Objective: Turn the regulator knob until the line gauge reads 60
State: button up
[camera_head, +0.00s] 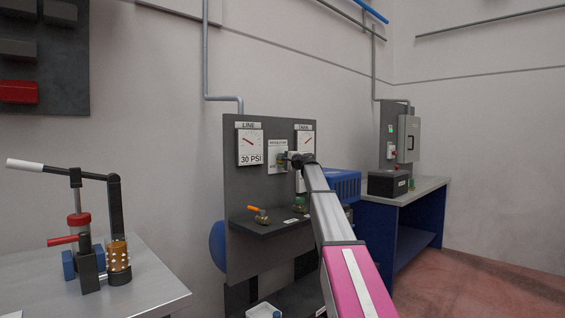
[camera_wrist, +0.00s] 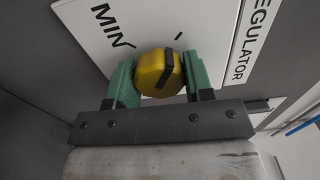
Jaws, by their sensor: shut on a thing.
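The regulator knob (camera_wrist: 158,74) is yellow with a black pointer bar, on a white plate lettered REGULATOR and MIN (camera_wrist: 105,30) in the wrist view. My gripper (camera_wrist: 157,82) has its green fingers on both sides of the knob and is shut on it. In the head view my gripper (camera_head: 284,159) is at the regulator plate (camera_head: 278,147) and hides most of the knob. The line gauge (camera_head: 250,146) is left of it on the grey panel, with a red needle and the reading 30 PSI. The tank gauge (camera_head: 304,140) is to the right, partly hidden by my arm.
A shelf (camera_head: 275,226) below the gauges holds a valve with an orange handle (camera_head: 257,211). A workbench (camera_head: 145,283) with a hand-lever device stands at left. A blue table (camera_head: 401,222) with a dark box stands at right. Red floor is open at far right.

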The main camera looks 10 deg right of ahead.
jog(key=m, duration=0.5)
jog(key=shift+f+m, duration=0.1)
jog(key=shift+m, duration=0.2)
jog(key=m, duration=0.5)
jog(key=shift+m, duration=0.3)
jog(key=shift+s, duration=0.1)
jog(key=o, duration=0.9)
jog(key=v, duration=1)
jog(key=shift+s+d, duration=0.2)
jog(key=shift+s, duration=0.1)
